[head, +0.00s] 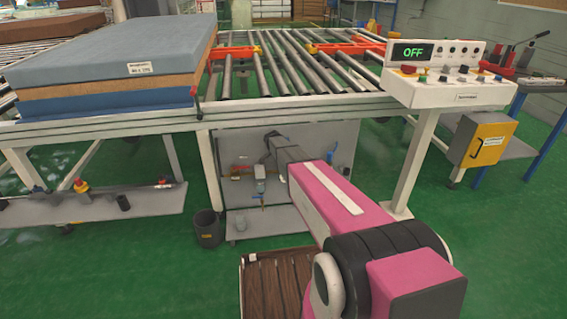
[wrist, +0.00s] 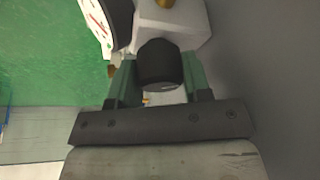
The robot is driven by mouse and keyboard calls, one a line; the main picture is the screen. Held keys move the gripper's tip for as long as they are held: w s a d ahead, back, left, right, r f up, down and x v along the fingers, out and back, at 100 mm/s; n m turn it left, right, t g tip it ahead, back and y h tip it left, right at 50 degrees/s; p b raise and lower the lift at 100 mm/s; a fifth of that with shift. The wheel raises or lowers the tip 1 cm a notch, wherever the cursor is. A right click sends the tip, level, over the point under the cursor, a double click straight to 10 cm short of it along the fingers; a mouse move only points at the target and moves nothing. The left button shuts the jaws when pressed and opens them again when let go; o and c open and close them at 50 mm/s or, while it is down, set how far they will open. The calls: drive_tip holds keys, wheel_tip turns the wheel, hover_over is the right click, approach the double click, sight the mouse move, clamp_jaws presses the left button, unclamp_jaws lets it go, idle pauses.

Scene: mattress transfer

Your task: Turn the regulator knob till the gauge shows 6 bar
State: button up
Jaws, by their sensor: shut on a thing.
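The dark regulator knob (wrist: 159,62) sits below a pale grey regulator body (wrist: 180,28) in the wrist view. My gripper (wrist: 161,82) is shut on the knob, with one green finger on each side. The white gauge (wrist: 95,25) is partly in view at the upper left, with red marks on its face. A dark rim covers part of it, and its reading cannot be made out. In the head view my arm reaches under the roller table to the grey panel (head: 343,140); the fingers and knob cannot be made out there.
The roller table (head: 150,124) bears stacked mattresses (head: 110,62) at the left. A control console (head: 440,94) showing OFF stands at the right, above a yellow box (head: 487,142). A dark bin (head: 208,230) stands on the green floor. A grey wall lies close right in the wrist view.

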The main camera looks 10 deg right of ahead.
drive_tip(key=o, duration=0.7)
drive_tip(key=shift+c, duration=0.2)
drive_tip(key=v, duration=1)
drive_tip(key=shift+a+r, duration=0.15)
drive_tip(key=shift+r, duration=0.25)
